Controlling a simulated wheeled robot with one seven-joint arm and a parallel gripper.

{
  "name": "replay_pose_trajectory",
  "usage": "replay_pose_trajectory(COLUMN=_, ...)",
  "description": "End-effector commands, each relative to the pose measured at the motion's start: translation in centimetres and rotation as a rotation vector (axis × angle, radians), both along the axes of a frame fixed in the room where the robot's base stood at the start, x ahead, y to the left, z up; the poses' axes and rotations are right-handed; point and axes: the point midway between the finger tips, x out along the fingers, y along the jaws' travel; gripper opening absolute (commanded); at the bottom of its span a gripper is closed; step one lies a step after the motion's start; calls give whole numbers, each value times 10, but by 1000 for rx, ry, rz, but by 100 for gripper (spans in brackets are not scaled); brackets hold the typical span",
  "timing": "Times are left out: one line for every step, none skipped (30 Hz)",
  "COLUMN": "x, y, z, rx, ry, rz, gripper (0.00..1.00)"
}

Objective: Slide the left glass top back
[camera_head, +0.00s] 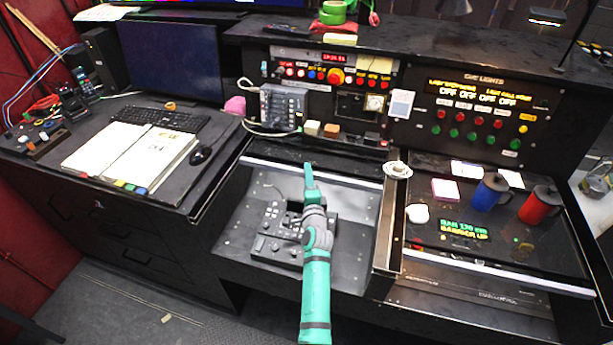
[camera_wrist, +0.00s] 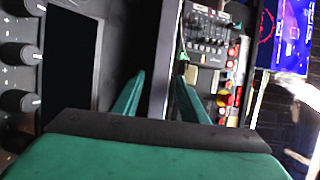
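The left glass top shows in the head view by its pale metal front edge (camera_head: 350,181), which lies at the back of the left desk bay (camera_head: 345,240). The bay in front of this edge is uncovered, with a control panel in it. My gripper (camera_head: 308,168) reaches over the bay to this edge. In the wrist view my gripper's teal fingers (camera_wrist: 160,76) are apart, with a grey bar (camera_wrist: 163,45), seemingly the glass edge, between them. I cannot tell whether they touch it. Nothing is held.
The right glass top's metal edge (camera_head: 490,268) lies near the desk front. On that side stand a blue mug (camera_head: 487,193) and a red mug (camera_head: 538,205). A roll of tape (camera_head: 397,169) sits on the divider. A button panel (camera_head: 325,75) rises behind.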

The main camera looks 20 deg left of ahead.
Motion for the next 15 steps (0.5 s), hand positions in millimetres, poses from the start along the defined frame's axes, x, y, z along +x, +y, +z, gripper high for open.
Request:
replay_pose_trajectory(x=-7, y=-1, z=-1, rx=1, ry=1, rz=1, gripper=39)
replay_pose_trajectory(x=-11, y=-2, z=-1, rx=1, ry=1, rz=2, gripper=39)
replay_pose_trajectory(x=-17, y=-4, z=-1, rx=1, ry=1, rz=2, gripper=39)
replay_pose_trajectory(x=-21, y=-4, z=-1, rx=1, ry=1, rz=3, gripper=39)
replay_pose_trajectory(x=-26, y=-5, z=-1, rx=1, ry=1, rz=4, gripper=39)
replay_pose_trajectory(x=-32, y=-6, z=-2, rx=0, ry=2, rz=5, gripper=39)
replay_pose_trajectory(x=-36, y=-7, z=-1, rx=1, ry=1, rz=6, gripper=39)
replay_pose_trajectory(x=-40, y=-8, z=-2, rx=0, ry=2, rz=7, gripper=39)
replay_pose_trajectory(x=-45, y=-9, z=-2, rx=0, ry=2, rz=8, gripper=39)
replay_pose_trajectory(x=-48, y=-10, z=-1, rx=0, ry=1, rz=8, gripper=39)
replay_pose_trajectory(x=-52, y=-11, z=-2, rx=-1, ry=2, rz=9, gripper=39)
replay_pose_trajectory(x=-56, y=-11, z=-2, rx=0, ry=1, rz=10, gripper=39)
replay_pose_trajectory(x=-58, y=-11, z=-1, rx=0, ry=1, rz=11, gripper=39)
replay_pose_trajectory(x=-60, y=-12, z=-1, rx=0, ry=1, rz=11, gripper=39)
replay_pose_trajectory(x=-62, y=-12, z=-1, rx=-1, ry=2, rz=12, gripper=39)
